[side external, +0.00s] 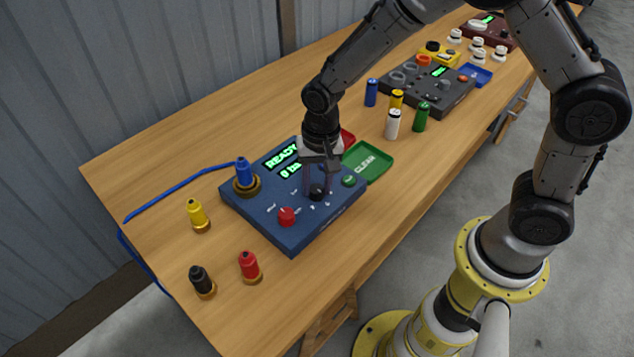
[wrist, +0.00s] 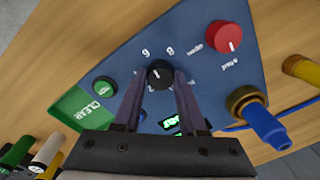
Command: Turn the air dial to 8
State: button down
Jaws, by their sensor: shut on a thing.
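The blue control box (side external: 296,235) sits at the near end of the bench. The black air dial (wrist: 158,73) is on its top face, with the white numerals 6 and 8 beside it in the wrist view. A small pale mark shows on the dial, but I cannot tell surely which numeral it points to. My gripper (side external: 318,190) reaches down onto the box and is shut on the dial, one finger on each side. The box's green display (side external: 284,160) reads READY, with a line below starting with 0, partly hidden by my gripper.
A red knob (side external: 287,216) and a small green button (side external: 349,180) flank the dial. A blue-topped brass fitting (side external: 245,175) stands on the box corner. Yellow (side external: 197,214), red (side external: 249,266) and black (side external: 202,281) fittings stand nearby.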

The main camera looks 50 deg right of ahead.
aim_at(318, 191)
jog(key=m, duration=0.5)
jog(key=shift+r+m, duration=0.1)
jog(key=shift+m, duration=0.2)
jog(key=m, duration=0.5)
jog(key=shift+a, duration=0.1)
jog(key=shift+w+m, duration=0.1)
jog(key=shift+m, duration=0.2)
jog(key=shift+c, duration=2.3)
grip_release()
notch_tip(318, 191, up, 14)
jog(key=shift+s, duration=0.4)
